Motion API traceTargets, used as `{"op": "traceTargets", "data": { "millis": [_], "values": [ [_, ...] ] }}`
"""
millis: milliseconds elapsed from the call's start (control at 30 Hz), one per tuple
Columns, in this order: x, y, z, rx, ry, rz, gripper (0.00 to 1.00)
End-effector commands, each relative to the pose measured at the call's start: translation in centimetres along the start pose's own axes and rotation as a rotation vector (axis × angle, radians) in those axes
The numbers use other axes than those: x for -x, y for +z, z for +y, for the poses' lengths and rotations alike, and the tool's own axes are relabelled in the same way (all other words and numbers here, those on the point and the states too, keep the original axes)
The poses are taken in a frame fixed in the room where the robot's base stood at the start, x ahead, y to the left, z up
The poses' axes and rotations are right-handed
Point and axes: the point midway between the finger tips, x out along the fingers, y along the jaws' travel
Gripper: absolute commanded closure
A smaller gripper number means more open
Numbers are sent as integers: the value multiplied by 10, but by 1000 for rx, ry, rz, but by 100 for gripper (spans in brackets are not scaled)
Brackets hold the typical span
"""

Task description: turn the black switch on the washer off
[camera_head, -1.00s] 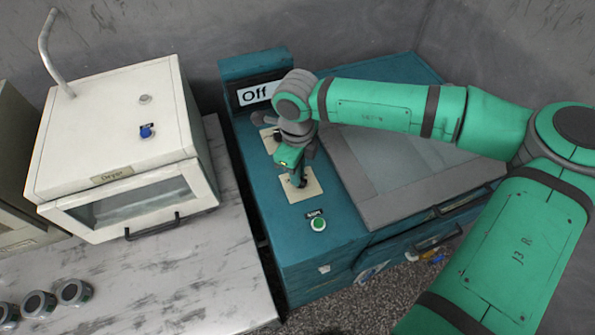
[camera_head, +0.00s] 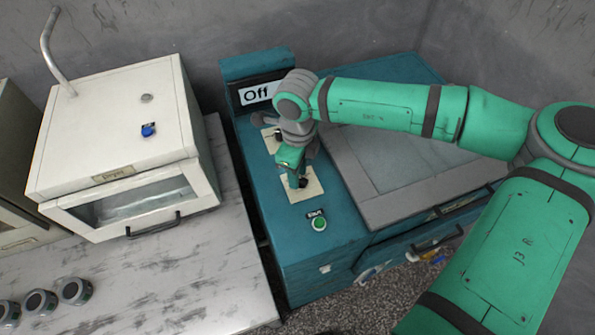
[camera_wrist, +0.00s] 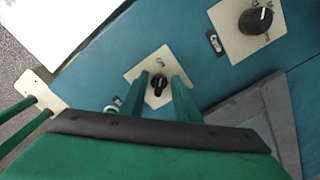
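The teal washer (camera_head: 305,250) stands in the middle of the head view, with a display reading "Off" (camera_head: 258,93) at its back. A small black switch (camera_wrist: 159,85) sits on a cream square plate in the wrist view, and the plate (camera_head: 315,189) shows beneath my gripper in the head view. My gripper (camera_wrist: 161,83) is pointed down at the switch. Its two green fingers are apart, one on each side of the switch, with gaps visible. In the head view my gripper largely hides the switch.
A larger black knob (camera_wrist: 257,20) with a white mark sits on a second plate. A green start button (camera_head: 319,224) is in front of the switch. The washer's glass lid (camera_head: 385,160) is at right. A white dryer (camera_head: 110,130) stands left on a marble counter (camera_head: 200,265).

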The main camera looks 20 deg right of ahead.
Motion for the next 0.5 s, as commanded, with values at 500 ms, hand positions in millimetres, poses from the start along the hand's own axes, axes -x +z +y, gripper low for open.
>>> {"op": "traceTargets", "data": {
  "millis": [500],
  "values": [
    [73, -1, -2, -3, -4, 0, 71]
  ]
}}
